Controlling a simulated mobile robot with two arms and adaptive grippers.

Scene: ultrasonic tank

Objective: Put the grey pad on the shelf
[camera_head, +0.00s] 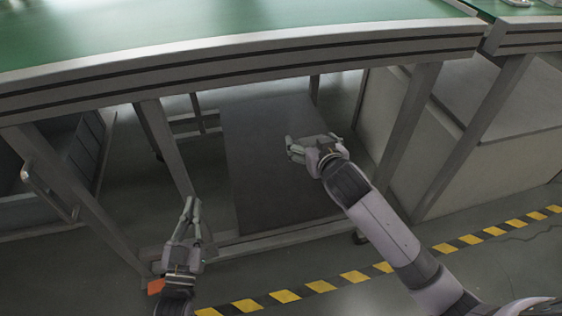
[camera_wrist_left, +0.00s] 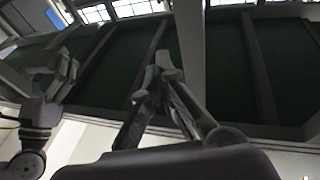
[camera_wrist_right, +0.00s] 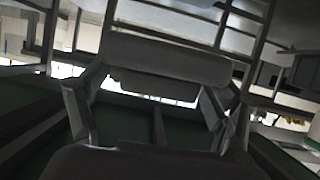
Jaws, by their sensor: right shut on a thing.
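My right gripper (camera_head: 292,148) reaches in under the workbench and is shut on a grey block, which looks like the grey pad (camera_head: 312,142). In the right wrist view the pad (camera_wrist_right: 165,58) spans between the two fingers. They appear above the dark grey shelf (camera_head: 260,195), low under the bench; I cannot tell the height of the gap. My left gripper (camera_head: 191,205) is empty, left of the shelf near a bench leg. Its fingertips come together in the left wrist view (camera_wrist_left: 158,75). The right gripper also shows there at the left (camera_wrist_left: 68,72).
The green-topped workbench (camera_head: 200,30) overhangs the shelf. Its legs (camera_head: 412,115) stand on both sides. A grey cabinet (camera_head: 480,125) is on the right. Another open metal unit (camera_head: 45,195) is at the left. Yellow-black tape (camera_head: 320,286) crosses the floor in front.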

